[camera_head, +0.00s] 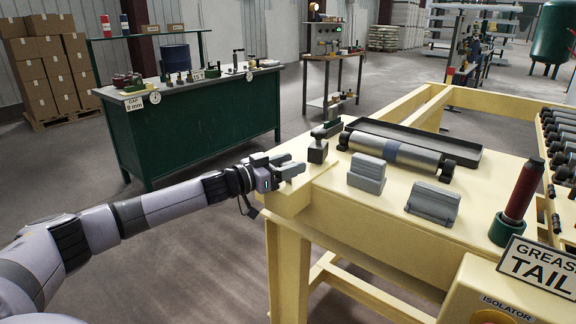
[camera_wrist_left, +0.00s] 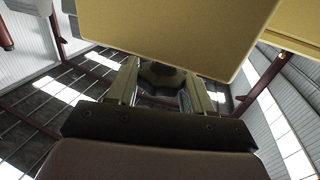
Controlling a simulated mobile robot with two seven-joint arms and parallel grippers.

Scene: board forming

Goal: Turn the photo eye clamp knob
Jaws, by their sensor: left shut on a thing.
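My left gripper (camera_head: 290,168) is at the near-left corner of the yellow frame (camera_head: 352,216). In the left wrist view its two fingers (camera_wrist_left: 160,88) are closed around a dark, lobed knob (camera_wrist_left: 160,76), one finger on each side. The knob sits right against a yellow panel (camera_wrist_left: 180,30) and is partly hidden by it and by the gripper. In the head view the knob cannot be made out. A small dark block with a bracket (camera_head: 318,150) stands on the frame just right of the gripper; I cannot tell if it is the photo eye. My right gripper is not in view.
A green workbench (camera_head: 205,118) stands behind. Open floor lies left of the frame.

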